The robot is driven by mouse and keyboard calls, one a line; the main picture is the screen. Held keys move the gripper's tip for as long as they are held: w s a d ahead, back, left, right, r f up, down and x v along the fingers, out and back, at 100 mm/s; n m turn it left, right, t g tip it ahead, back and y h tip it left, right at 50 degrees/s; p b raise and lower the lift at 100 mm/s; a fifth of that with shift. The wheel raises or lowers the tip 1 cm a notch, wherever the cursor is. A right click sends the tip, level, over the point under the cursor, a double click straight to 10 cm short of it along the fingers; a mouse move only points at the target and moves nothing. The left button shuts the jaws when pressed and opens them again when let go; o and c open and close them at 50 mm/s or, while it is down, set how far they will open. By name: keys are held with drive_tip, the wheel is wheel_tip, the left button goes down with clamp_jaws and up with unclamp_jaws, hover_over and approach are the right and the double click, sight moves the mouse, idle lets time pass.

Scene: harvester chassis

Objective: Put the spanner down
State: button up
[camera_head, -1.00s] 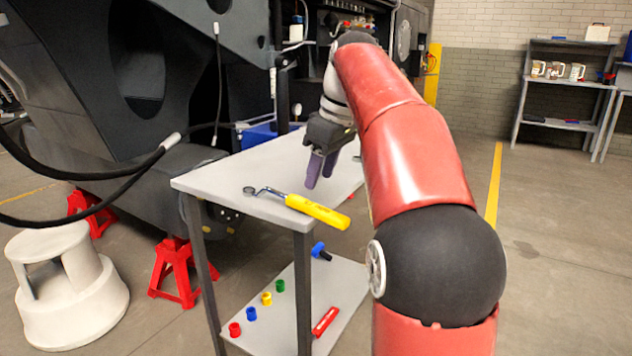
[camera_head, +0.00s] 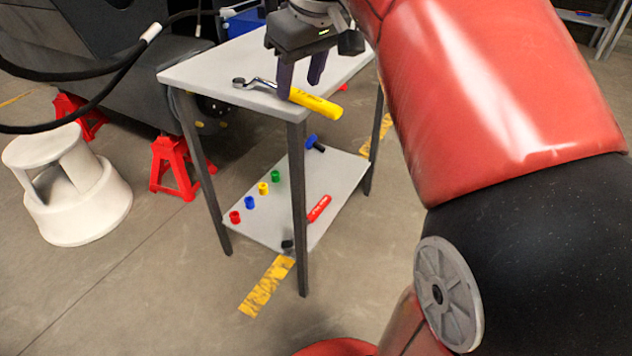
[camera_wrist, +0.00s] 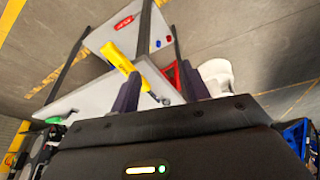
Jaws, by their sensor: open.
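The spanner (camera_head: 316,103) has a yellow handle and a metal ring end. It lies on the grey top of the table (camera_head: 205,72), with its handle end sticking out past the table's right edge in the head view. My gripper (camera_head: 300,80) is open over the spanner, its dark purple fingers pointing down. In the wrist view the spanner (camera_wrist: 120,58) shows between the two spread fingers of my gripper (camera_wrist: 160,90). I cannot tell whether a finger touches it. The left finger hides part of the shaft in the head view.
The table's lower shelf (camera_head: 275,222) holds several coloured small parts and a red bar (camera_head: 319,208). A white step stool (camera_head: 70,185) and red jack stands (camera_head: 178,165) stand to the left. The tabletop left of the spanner is clear.

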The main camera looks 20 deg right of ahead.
drive_tip(key=s+a+f+m+t, duration=0.1)
drive_tip(key=s+a+f+m, duration=0.1)
drive_tip(key=s+f, duration=0.5)
drive_tip(key=s+a+f+m, duration=0.1)
drive_tip(key=s+a+f, duration=0.1)
drive_tip(key=s+f, duration=0.6)
wheel_tip(320, 180, down, 4)
drive_tip(key=shift+a+f+m+t+h, duration=0.1)
drive_tip(key=shift+a+m+t+h, duration=0.05)
drive_tip(key=shift+m+t+h, duration=0.25)
drive_tip(key=shift+o, duration=0.4)
